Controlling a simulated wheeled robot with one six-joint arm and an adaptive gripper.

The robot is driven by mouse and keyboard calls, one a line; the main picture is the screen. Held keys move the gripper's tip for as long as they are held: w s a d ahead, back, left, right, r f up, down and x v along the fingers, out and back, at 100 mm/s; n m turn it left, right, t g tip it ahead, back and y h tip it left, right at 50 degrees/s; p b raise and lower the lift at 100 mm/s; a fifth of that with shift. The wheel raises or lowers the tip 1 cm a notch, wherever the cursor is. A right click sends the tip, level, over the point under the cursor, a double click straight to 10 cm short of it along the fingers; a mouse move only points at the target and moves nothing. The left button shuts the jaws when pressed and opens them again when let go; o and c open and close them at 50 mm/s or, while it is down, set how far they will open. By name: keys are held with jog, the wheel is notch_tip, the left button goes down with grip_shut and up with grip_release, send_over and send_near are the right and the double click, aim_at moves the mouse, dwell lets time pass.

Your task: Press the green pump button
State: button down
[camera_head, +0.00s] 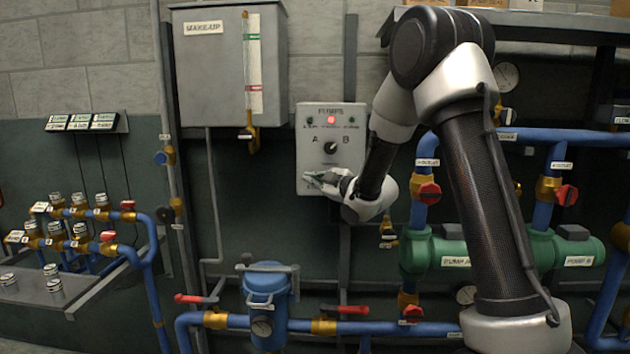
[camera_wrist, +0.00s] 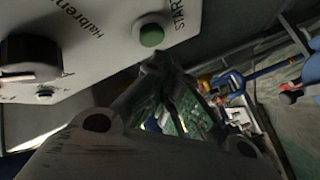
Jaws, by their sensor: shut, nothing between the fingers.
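The pump panel (camera_head: 328,110) is a pale box on the wall with a red lit lamp (camera_head: 331,120) and a black selector knob (camera_head: 330,147) between the letters A and B. My gripper (camera_head: 308,178) is shut and empty at the lower left of the panel front. In the wrist view, the green button (camera_wrist: 151,35) sits in a white ring beside the word START. The tips of my gripper (camera_wrist: 158,62) are just below it in that view; I cannot tell whether they touch. My gripper hides the button in the head view. The black knob also shows in the wrist view (camera_wrist: 30,58).
A grey make-up tank (camera_head: 215,75) with a sight tube hangs left of the panel. Blue pipes with red-handled valves (camera_head: 428,192) and green pumps (camera_head: 440,250) stand to the right. A blue strainer (camera_head: 268,300) is below. The wall under the panel is fairly clear.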

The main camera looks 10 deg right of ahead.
jog(key=shift+w, duration=0.1)
jog(key=shift+w+d, duration=0.1)
jog(key=shift+w, duration=0.2)
jog(key=shift+w+d, duration=0.2)
jog(key=shift+w, duration=0.25)
dwell(0.6)
jog(key=shift+s+a, duration=0.1)
jog(key=shift+s, duration=0.05)
dwell(0.3)
jog(key=shift+s+a, duration=0.2)
jog(key=shift+s, duration=0.5)
jog(key=s, duration=0.1)
jog(key=s+a, duration=0.1)
jog(key=s, duration=0.2)
jog(key=shift+s+a, duration=0.3)
jog(key=shift+s, duration=0.1)
dwell(0.3)
